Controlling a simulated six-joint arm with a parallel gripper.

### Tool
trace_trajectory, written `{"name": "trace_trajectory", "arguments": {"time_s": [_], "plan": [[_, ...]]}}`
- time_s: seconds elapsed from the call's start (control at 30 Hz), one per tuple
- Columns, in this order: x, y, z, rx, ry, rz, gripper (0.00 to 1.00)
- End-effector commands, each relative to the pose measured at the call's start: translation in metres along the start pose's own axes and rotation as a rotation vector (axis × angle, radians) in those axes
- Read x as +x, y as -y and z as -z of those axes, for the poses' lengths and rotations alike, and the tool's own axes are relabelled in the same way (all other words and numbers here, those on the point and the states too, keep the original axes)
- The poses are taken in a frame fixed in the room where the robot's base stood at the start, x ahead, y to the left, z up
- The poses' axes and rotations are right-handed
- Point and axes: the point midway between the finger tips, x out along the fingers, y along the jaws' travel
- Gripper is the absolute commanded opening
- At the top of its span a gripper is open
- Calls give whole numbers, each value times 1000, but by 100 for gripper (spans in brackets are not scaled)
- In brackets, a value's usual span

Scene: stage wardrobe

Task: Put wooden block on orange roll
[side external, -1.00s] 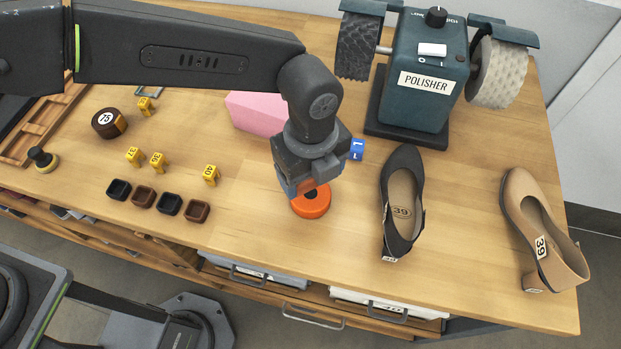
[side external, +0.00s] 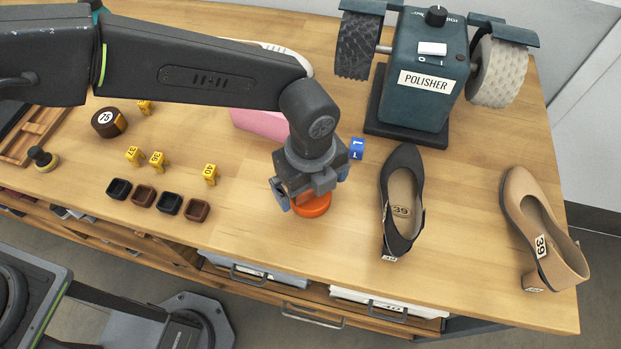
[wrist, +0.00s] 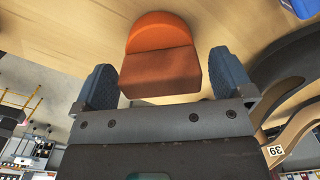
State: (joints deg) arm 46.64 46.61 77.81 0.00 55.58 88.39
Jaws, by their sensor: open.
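The orange roll (side external: 312,208) lies flat on the table below my gripper, its far side partly hidden by the fingers. In the wrist view the roll (wrist: 155,32) shows as a rounded orange edge. A reddish-brown block, which I take as the wooden block (wrist: 160,72), covers its near part. The block sits between my fingers and appears to rest on the roll; contact underneath is hidden. My gripper (wrist: 163,85) is open around the block, with narrow gaps at its sides. In the side view my gripper (side external: 314,190) is low over the roll and mostly hides the block.
A black shoe (side external: 402,200) and a tan shoe (side external: 540,225) stand to the right. The polisher (side external: 420,80) is behind, with a blue number marker (side external: 357,148) before it. A pink block (side external: 258,122) is behind my gripper. Small dark trays (side external: 144,194) and yellow markers (side external: 157,160) are left.

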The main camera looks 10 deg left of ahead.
Motion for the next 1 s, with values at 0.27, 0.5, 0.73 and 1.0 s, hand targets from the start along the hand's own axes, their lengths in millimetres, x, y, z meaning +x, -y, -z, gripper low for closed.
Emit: {"name": "trace_trajectory", "arguments": {"time_s": [0.27,0.5,0.73,1.0], "plan": [[-13,1,0,0,0,3,99],[-61,1,0,0,0,6,99],[-104,1,0,0,0,4,99],[-123,0,0,0,0,0,99]]}}
